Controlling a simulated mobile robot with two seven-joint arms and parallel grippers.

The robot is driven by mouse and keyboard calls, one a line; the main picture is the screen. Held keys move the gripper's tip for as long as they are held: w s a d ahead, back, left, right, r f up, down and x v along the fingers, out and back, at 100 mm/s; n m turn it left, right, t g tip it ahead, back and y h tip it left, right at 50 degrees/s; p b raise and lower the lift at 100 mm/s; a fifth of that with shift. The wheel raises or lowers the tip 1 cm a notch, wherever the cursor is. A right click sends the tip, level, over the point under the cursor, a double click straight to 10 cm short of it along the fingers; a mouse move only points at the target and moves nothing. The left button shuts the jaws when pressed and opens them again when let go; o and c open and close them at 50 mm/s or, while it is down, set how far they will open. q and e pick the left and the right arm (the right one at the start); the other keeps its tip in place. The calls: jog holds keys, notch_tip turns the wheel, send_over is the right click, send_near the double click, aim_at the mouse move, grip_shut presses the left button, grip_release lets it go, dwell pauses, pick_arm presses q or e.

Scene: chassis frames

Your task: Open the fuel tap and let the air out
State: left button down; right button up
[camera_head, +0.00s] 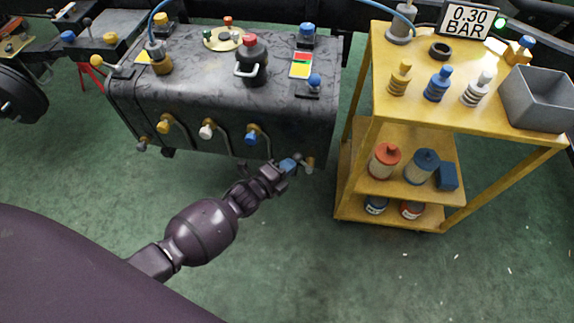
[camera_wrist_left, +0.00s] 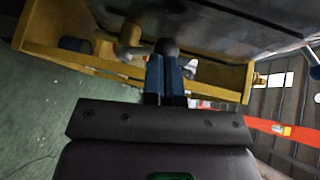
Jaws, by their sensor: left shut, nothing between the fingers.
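A dark grey tank (camera_head: 225,95) stands at the left of the trolley. Along its lower front are taps with a yellow knob (camera_head: 163,127), a white knob (camera_head: 206,131) and a blue knob (camera_head: 251,138). A tan fitting (camera_head: 309,164) is at the tank's lower right corner. My left gripper (camera_head: 291,164) is shut and empty just left of that fitting. In the left wrist view, the blue fingers (camera_wrist_left: 165,78) are together. A dark round knob (camera_wrist_left: 167,47) is at their tips, beside a tan part (camera_wrist_left: 130,40); I cannot tell whether they touch. Which tap is for fuel is unclear.
A yellow trolley (camera_head: 390,107) stands to the right, carrying fittings, a grey bin (camera_head: 538,97) and bottles. A display (camera_head: 468,19) reads 0.30 BAR beside a green light. A blue hose (camera_head: 385,8) runs overhead to the trolley. The green floor in front is clear.

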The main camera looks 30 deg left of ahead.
pick_arm(q)
jog(key=shift+w+r, duration=0.1)
jog(key=shift+r, duration=0.05)
pick_arm(e)
jog(key=shift+r, duration=0.15)
pick_arm(q)
jog(key=shift+d+r+m+p, duration=0.15)
jog(key=shift+m+p, duration=0.15)
jog(key=shift+p, duration=0.1)
jog(key=shift+g, duration=0.3)
jog(key=shift+w+d+r+m+y+p, duration=0.1)
jog(key=shift+d+r+m+y+p, duration=0.2)
jog(key=shift+p, duration=0.2)
pick_arm(e)
jog(key=shift+w+d+r, duration=0.15)
jog(key=shift+r, duration=0.1)
